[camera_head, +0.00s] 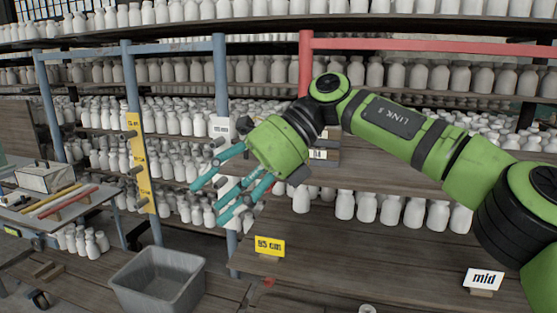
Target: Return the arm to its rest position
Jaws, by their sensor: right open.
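My right arm, green and black, reaches in from the right edge of the head view. My right gripper (222,189), with teal and grey fingers, is open and points to the lower left. Its fingers hold nothing. It is in the air in front of the shelves, above and to the right of a grey bin. My left gripper is not in view.
The grey bin (160,280) looks empty. Shelves with rows of white bottles (390,209) fill the back. A workbench with tools (55,205) is at left.

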